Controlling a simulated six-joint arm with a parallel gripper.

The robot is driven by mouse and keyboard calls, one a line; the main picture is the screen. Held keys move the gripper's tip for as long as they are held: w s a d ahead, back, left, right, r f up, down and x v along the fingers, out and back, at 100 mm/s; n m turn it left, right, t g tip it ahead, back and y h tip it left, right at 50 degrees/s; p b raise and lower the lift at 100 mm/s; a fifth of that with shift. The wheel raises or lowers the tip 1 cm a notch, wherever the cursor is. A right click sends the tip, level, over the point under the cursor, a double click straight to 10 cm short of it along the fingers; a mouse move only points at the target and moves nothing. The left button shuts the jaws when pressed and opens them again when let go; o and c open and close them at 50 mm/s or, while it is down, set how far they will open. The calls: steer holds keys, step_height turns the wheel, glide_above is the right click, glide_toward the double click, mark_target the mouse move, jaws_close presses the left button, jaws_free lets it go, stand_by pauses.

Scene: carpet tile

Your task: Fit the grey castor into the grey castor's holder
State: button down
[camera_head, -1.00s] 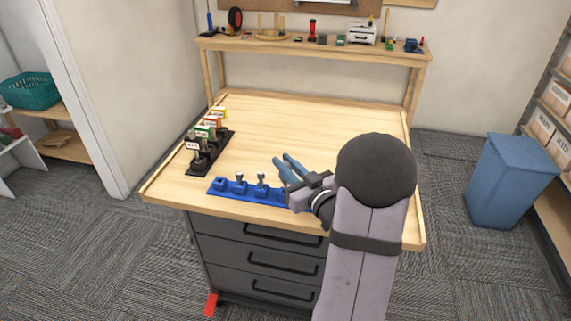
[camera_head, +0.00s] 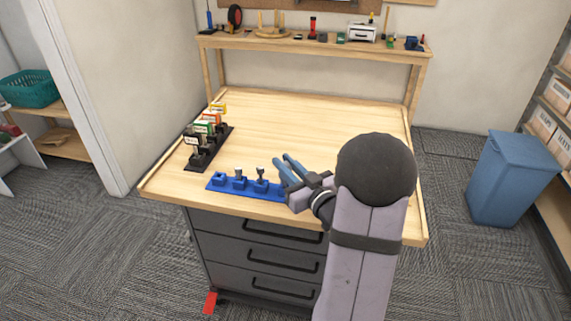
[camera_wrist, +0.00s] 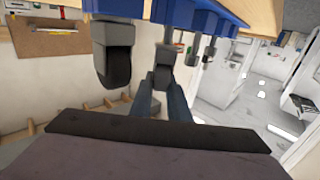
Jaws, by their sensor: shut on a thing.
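A blue rack (camera_head: 232,187) lies along the front of the workbench, with small grey castors (camera_head: 261,173) standing in it. My gripper (camera_head: 283,165) is low at the rack's right end, with its blue fingers pointing to the back left. In the wrist view the rack (camera_wrist: 215,22) crosses the top, upside down. There the blue fingers (camera_wrist: 160,100) meet on a grey castor (camera_wrist: 165,65) right by the rack. Whether it is still seated is unclear. A larger dark castor (camera_wrist: 116,65) shows beside it. A black rack (camera_head: 222,142) with colour-labelled holders stands at the back left; the grey one is unclear.
The middle and right of the workbench top (camera_head: 310,125) are clear. A raised shelf (camera_head: 310,48) with tools runs along the back. A blue bin (camera_head: 502,180) stands on the floor at the right.

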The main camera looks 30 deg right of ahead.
steer(key=shift+f+b, duration=0.85)
steer(key=shift+f, duration=0.15)
steer(key=c, duration=1.6)
jaws_free()
steer(key=shift+s, duration=0.1)
steer(key=shift+s+b, duration=0.8)
steer(key=shift+s, duration=2.8)
